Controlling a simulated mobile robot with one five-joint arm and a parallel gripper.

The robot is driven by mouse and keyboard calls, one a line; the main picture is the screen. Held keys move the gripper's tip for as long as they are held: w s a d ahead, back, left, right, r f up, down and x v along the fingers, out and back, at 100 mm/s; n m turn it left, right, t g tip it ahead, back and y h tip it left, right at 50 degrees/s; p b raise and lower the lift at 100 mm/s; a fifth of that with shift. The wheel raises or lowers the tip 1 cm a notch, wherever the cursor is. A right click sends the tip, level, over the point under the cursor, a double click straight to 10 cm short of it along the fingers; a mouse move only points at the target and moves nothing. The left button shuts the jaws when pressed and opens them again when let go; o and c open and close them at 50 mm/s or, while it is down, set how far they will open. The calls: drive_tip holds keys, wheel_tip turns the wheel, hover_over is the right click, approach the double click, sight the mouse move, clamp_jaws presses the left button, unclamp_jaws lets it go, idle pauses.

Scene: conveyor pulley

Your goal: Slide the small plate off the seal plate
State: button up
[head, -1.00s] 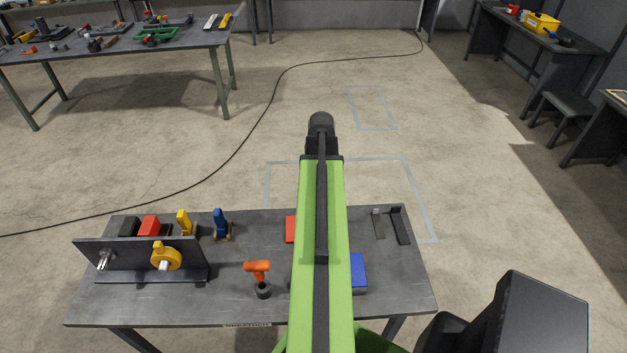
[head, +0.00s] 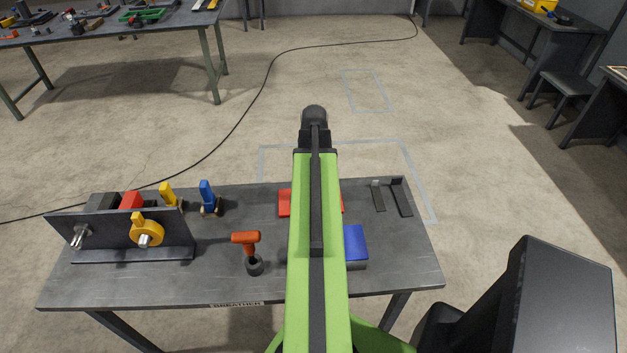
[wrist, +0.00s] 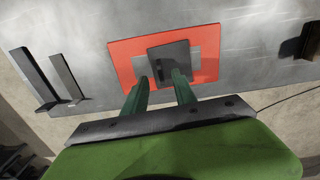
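A small dark grey plate (wrist: 172,60) lies on the red seal plate (wrist: 124,50) in the wrist view. A lighter grey patch shows on the red plate on both sides of the small plate. My gripper (wrist: 161,78) has its two green fingers apart, with the tips at the near edge of the small plate. I cannot tell whether they touch it. In the head view only edges of the red plate (head: 284,204) show either side of my green arm, which hides the small plate and my gripper's fingers.
A blue block (head: 355,243) is at the table's near right. Dark bracket pieces (head: 400,197) stand at the far right. An orange-handled tool (head: 246,240) stands left of my arm. A pulley bracket (head: 100,235) with a yellow knob is at the left. Bare table (head: 215,275) lies in front.

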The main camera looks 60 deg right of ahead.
wheel_tip(320, 180, down, 6)
drive_tip(key=b, duration=0.4)
drive_tip(key=shift+r, duration=0.2)
clamp_jaws()
drive_tip(key=shift+s, duration=0.1)
idle(0.9)
